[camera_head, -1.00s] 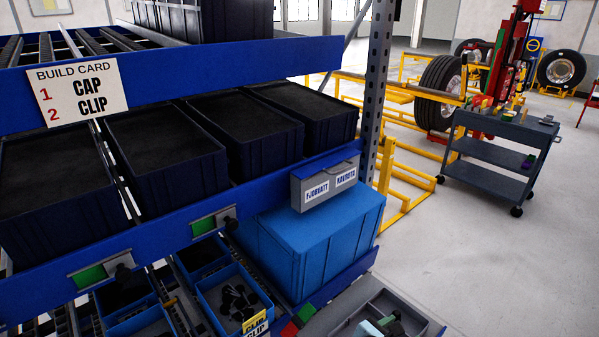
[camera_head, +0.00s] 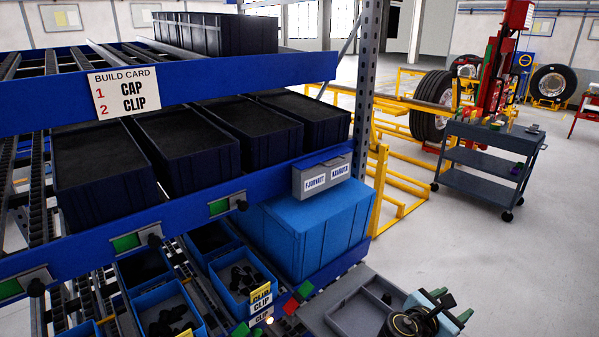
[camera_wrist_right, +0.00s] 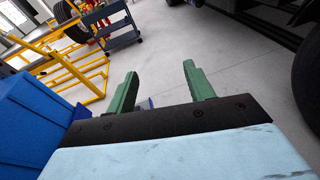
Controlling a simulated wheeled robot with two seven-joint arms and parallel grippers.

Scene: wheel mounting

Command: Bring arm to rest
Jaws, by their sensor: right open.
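My right gripper (camera_head: 452,306) shows at the bottom right of the head view, partly cut off by the frame edge. In the right wrist view its two green fingers (camera_wrist_right: 160,72) stand wide apart with nothing between them, over grey floor. A dark round part (camera_head: 405,325) shows beside the gripper in the head view; I cannot tell whether it belongs to my arm. My left gripper is not in view.
A blue rack (camera_head: 200,240) with dark bins and a build card (camera_head: 124,92) fills the left. A grey compartment tray (camera_head: 350,310) lies close to my right gripper. A blue box (camera_head: 305,235) sits on the rack. A grey cart (camera_head: 485,165) stands on open floor.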

